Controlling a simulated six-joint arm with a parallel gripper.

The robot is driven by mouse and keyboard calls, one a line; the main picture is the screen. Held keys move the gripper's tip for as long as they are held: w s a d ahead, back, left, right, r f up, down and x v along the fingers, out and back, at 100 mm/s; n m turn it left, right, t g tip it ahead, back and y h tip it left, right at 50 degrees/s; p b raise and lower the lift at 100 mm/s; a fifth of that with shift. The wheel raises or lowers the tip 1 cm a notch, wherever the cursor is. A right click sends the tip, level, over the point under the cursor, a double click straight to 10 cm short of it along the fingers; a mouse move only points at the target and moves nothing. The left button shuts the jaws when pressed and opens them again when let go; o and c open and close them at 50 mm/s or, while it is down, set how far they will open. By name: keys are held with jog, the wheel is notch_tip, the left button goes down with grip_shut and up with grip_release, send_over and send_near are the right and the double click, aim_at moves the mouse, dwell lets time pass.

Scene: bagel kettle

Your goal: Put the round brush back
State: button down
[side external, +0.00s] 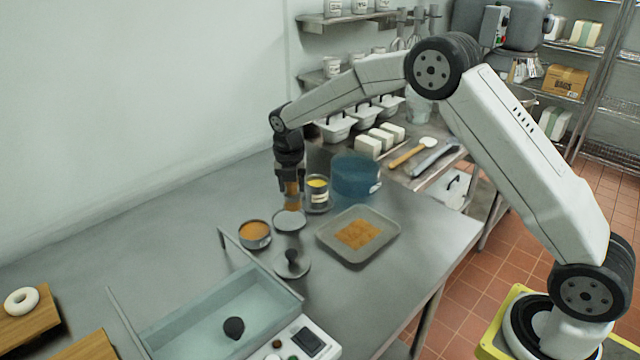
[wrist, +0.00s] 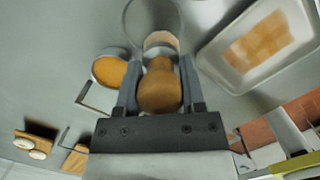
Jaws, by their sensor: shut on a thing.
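My gripper (side external: 290,186) points down over the steel counter and is shut on the round brush (side external: 291,201), which has a wooden handle. In the wrist view the brush's rounded brown handle (wrist: 160,88) sits between the two fingers of the gripper (wrist: 159,82), with a pale brush end beyond it. Below the brush is a round grey dish (side external: 289,220); its rim also shows in the wrist view. I cannot tell whether the brush touches the dish.
A bowl of orange-brown contents (side external: 255,232) stands left of the dish. A yellow-topped can (side external: 318,194) and blue tub (side external: 356,176) stand right. Open counter lies left.

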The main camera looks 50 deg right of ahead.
aim_at(288, 198)
jog(key=shift+w+f, duration=0.6)
jog(key=shift+f, duration=0.05)
jog(key=shift+f, duration=0.1)
jog(key=shift+w+f, duration=0.15)
jog(key=shift+w, duration=0.05)
jog(key=shift+f, duration=1.6)
jog(key=shift+f, duration=0.1)
jog(key=shift+c, duration=1)
grip_release()
jog(key=r, duration=0.4)
jog(key=a+r, duration=0.1)
jog(key=r, duration=0.3)
jog(key=s+r, duration=0.1)
jog(key=r, duration=0.3)
jog(key=shift+s+a, duration=0.1)
jog(key=shift+a, duration=0.05)
